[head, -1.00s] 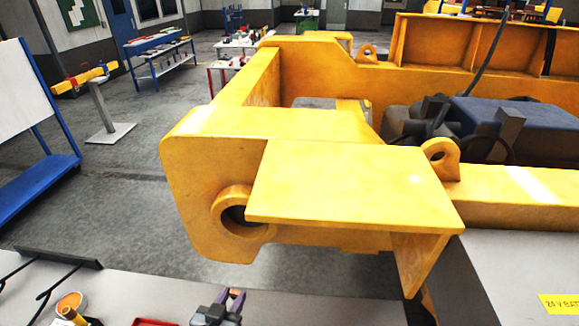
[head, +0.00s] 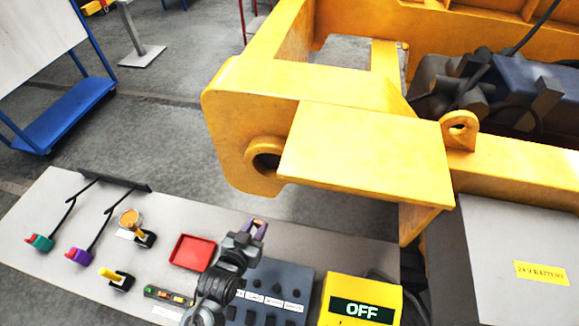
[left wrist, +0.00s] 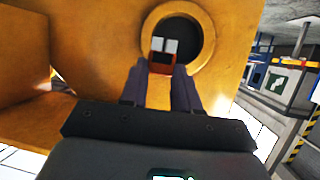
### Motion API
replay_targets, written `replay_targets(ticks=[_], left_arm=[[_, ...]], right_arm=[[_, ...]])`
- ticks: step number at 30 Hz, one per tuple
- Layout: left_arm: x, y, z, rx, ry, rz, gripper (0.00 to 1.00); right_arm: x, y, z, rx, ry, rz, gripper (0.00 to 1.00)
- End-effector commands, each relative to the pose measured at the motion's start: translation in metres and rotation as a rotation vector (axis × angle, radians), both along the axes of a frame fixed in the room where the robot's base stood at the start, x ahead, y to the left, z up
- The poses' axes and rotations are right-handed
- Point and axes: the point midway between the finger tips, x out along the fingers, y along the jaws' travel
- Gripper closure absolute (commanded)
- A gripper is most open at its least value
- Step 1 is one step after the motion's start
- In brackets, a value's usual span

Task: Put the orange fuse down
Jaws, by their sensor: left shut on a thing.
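My left gripper (head: 254,228) hangs over the grey bench, to the right of the red tray, and is shut. In the left wrist view its two dark purple fingers (left wrist: 161,82) hold the orange fuse (left wrist: 161,68) between their tips. The fuse shows an orange-red end with two pale flat pieces. Behind it is the round hole in the yellow frame, apart from the fuse as far as I can tell. In the head view the fuse is hidden or too small to make out. My right gripper is not in view.
A shallow red tray (head: 190,253) is on the bench (head: 45,205), empty. A dark panel (head: 290,277) with labels, a yellow OFF box (head: 357,287), joysticks and levers stand around it. The large yellow frame (head: 365,155) rises behind the bench.

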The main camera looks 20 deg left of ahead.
Motion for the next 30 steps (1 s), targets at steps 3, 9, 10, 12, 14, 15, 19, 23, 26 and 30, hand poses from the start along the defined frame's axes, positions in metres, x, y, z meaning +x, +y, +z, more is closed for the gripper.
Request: replay_targets(ticks=[3, 9, 10, 12, 14, 15, 19, 23, 26, 30], left_arm=[[0.000, -0.005, 0.008, 0.001, -0.004, -0.026, 0.98], [-0.001, -0.025, 0.038, 0.002, -0.006, -0.125, 0.98], [-0.001, -0.030, 0.044, 0.004, -0.007, -0.147, 0.98], [-0.002, -0.040, 0.060, 0.005, -0.008, -0.200, 0.98], [-0.003, -0.050, 0.075, 0.008, -0.008, -0.248, 0.98], [-0.003, -0.056, 0.084, 0.008, -0.009, -0.279, 0.98], [-0.004, -0.073, 0.108, 0.008, -0.009, -0.362, 0.98], [-0.004, -0.088, 0.128, 0.007, -0.010, -0.429, 0.98], [-0.005, -0.096, 0.141, 0.011, -0.009, -0.473, 0.98], [-0.006, -0.109, 0.159, 0.011, -0.010, -0.536, 0.98]], right_arm=[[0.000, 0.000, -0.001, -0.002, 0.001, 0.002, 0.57], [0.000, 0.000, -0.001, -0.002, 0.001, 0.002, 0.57], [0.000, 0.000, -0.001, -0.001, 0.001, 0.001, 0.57], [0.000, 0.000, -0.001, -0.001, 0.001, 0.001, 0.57], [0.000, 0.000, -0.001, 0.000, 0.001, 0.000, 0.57], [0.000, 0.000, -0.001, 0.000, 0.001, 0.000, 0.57], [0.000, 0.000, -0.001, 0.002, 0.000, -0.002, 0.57], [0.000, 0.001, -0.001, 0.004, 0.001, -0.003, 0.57], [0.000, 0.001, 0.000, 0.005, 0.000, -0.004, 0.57], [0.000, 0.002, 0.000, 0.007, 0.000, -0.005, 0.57]])
